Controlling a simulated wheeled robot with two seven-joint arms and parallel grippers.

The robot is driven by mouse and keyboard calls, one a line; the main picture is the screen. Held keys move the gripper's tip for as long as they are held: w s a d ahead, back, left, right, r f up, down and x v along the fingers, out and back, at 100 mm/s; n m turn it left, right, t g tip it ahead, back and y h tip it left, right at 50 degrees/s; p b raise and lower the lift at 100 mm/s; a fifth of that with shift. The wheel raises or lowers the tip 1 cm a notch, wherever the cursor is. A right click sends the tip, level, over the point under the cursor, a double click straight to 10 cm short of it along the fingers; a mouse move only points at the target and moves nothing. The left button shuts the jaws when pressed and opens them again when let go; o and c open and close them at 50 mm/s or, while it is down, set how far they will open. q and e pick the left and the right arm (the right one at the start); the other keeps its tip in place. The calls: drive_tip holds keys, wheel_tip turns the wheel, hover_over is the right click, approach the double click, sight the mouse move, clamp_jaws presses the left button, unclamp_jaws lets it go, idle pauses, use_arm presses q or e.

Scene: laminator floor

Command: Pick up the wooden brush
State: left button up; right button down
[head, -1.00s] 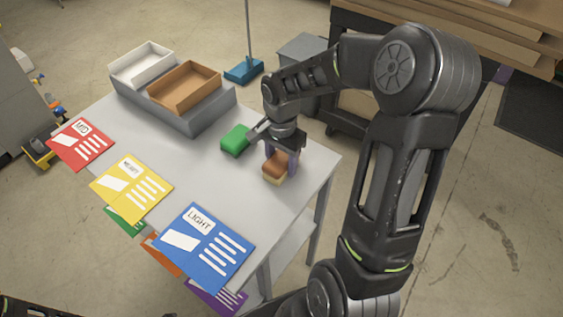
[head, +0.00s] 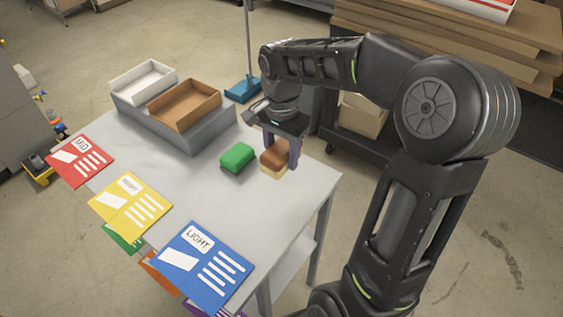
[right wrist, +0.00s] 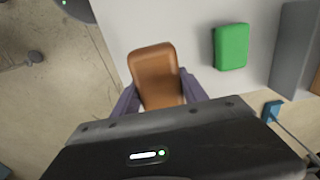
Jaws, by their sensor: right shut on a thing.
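The wooden brush (head: 273,161) has a brown top and a paler underside. It is at the right part of the grey table, between the fingers of my right gripper (head: 281,156). The right gripper is shut on it. In the right wrist view the brush (right wrist: 156,75) shows its brown top between the two purple fingers (right wrist: 158,95). Whether its underside touches the table is hard to tell. My left gripper does not show.
A green block (head: 238,158) lies just left of the brush. A grey stand holds a white tray (head: 143,82) and a brown tray (head: 184,104) at the back left. Red (head: 79,154), yellow (head: 130,206) and blue (head: 205,265) cards line the front edge. The table middle (head: 190,185) is clear.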

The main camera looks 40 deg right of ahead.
idle(0.6)
drive_tip(key=w+a+f+n, duration=0.1)
drive_tip(key=w+a+n, duration=0.2)
drive_tip(key=a, duration=0.6)
drive_tip(key=w+a+f+n, duration=0.2)
drive_tip(key=w+a+n, duration=0.2)
drive_tip(key=a+n, duration=0.3)
drive_tip(key=w+a+f+n, duration=0.2)
drive_tip(key=w+a+n, duration=0.1)
drive_tip(key=a, duration=0.9)
drive_tip(key=shift+w+a+f+n, duration=0.25)
drive_tip(key=shift+w+n, duration=0.1)
drive_tip(key=shift+n, duration=0.55)
